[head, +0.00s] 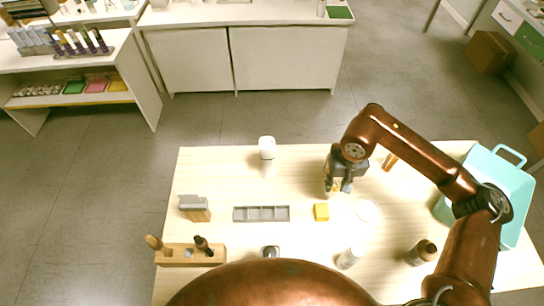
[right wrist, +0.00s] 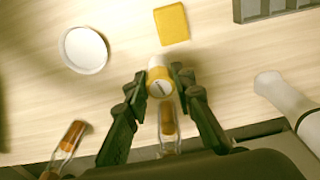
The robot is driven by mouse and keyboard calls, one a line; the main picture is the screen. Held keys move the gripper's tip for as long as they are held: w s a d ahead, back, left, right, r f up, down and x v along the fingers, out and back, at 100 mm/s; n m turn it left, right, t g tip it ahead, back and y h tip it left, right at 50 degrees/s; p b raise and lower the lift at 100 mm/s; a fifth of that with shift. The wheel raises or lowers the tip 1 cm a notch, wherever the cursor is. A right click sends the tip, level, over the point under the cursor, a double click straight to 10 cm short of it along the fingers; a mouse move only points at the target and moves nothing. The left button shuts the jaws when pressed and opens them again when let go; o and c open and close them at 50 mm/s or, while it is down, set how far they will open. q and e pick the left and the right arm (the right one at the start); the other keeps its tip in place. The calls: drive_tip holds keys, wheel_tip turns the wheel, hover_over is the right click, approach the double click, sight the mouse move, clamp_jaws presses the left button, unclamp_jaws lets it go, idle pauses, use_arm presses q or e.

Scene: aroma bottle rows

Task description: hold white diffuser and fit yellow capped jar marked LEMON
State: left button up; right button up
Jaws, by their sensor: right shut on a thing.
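My right gripper (head: 340,188) is over the middle right of the table. In the right wrist view its fingertips (right wrist: 160,85) are shut on a small jar (right wrist: 159,80) with a white and yellow top; its small dark marking is unreadable. In the head view only a bit of yellow shows between the fingers. A white bottle (head: 267,147), likely the diffuser, stands at the table's back, left of the gripper; it also shows at the right of the wrist view (right wrist: 285,98). Another white-topped bottle (head: 348,258) stands near the front. My left gripper is out of view.
A yellow square (head: 321,212), white round dish (head: 368,211) and grey slotted tray (head: 241,214) lie mid-table. An amber-capped vial (head: 389,161) is right of the gripper. A wooden rack (head: 176,257) is front left, a dark bottle (head: 421,252) front right, a turquoise crate (head: 511,185) right.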

drive_tip(key=shift+w+a+r, duration=0.15)
drive_tip(key=shift+a, duration=0.1)
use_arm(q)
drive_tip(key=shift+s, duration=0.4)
use_arm(e)
drive_tip(key=w+a+r+n, duration=0.2)
drive_tip(key=w+a+r, duration=0.4)
drive_tip(key=a, duration=0.4)
drive_tip(key=w+a+r+n, duration=0.2)
drive_tip(key=w+a+r, duration=0.4)
drive_tip(key=a+r, duration=0.3)
drive_tip(key=shift+w+a+t+y, duration=0.25)
drive_tip(key=shift+a+t+y, duration=0.05)
drive_tip(key=shift+a, duration=0.55)
